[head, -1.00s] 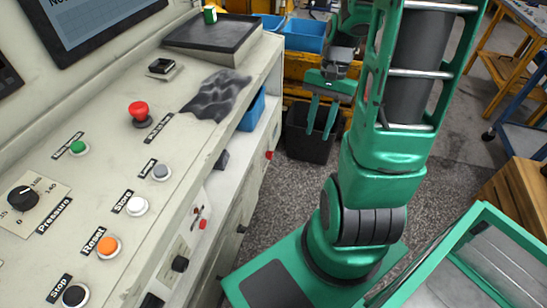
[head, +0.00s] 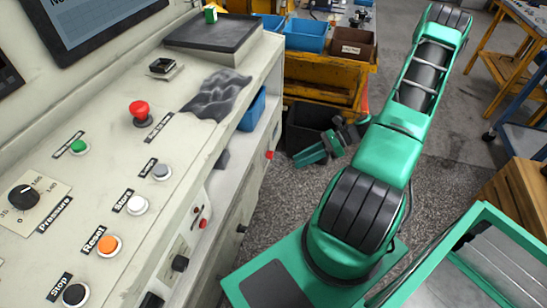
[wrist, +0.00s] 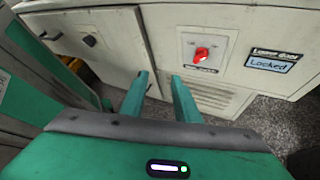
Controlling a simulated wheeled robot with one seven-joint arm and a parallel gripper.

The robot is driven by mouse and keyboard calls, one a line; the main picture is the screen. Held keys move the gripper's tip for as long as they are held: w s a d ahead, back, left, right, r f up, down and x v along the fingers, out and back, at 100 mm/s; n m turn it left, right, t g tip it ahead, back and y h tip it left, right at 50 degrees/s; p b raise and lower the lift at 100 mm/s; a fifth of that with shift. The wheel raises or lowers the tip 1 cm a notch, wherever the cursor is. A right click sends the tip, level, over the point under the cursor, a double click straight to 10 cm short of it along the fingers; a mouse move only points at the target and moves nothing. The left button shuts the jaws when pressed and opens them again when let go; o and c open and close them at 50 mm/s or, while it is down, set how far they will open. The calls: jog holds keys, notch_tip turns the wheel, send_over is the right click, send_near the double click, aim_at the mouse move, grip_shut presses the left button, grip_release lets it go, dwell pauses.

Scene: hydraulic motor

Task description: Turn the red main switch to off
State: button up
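The red main switch (wrist: 203,55) is a rotary knob on a small light plate on the cream cabinet front, with a dark label under it. Its handle looks tilted, and its marks are too small to read. In the wrist view, my gripper (wrist: 159,75) is open and empty, its two green fingers pointing towards the cabinet, with the switch ahead and to the right, apart from them. In the head view, my gripper (head: 308,156) is low, beyond the console's right side. A small red knob (head: 269,155) sticks out there; I cannot tell if it is the same switch.
A label reading "Locked" (wrist: 268,62) sits right of the switch, and a vent grille (wrist: 210,97) is below it. The console (head: 110,205) carries several buttons, including a red mushroom button (head: 139,111). A dark bin (head: 307,125) stands behind my gripper. Grey floor is clear below it.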

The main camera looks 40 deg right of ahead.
aim_at(270, 155)
notch_tip(270, 155, down, 6)
jog(key=w+d+m+t, duration=0.2)
jog(key=m+t, duration=0.7)
jog(key=m, duration=0.2)
jog(key=x, duration=1.1)
jog(key=shift+w+d, duration=0.2)
jog(key=shift+d, duration=0.05)
jog(key=shift+r, duration=0.15)
grip_shut()
jog(key=c, duration=0.7)
grip_release()
jog(key=shift+a, duration=0.1)
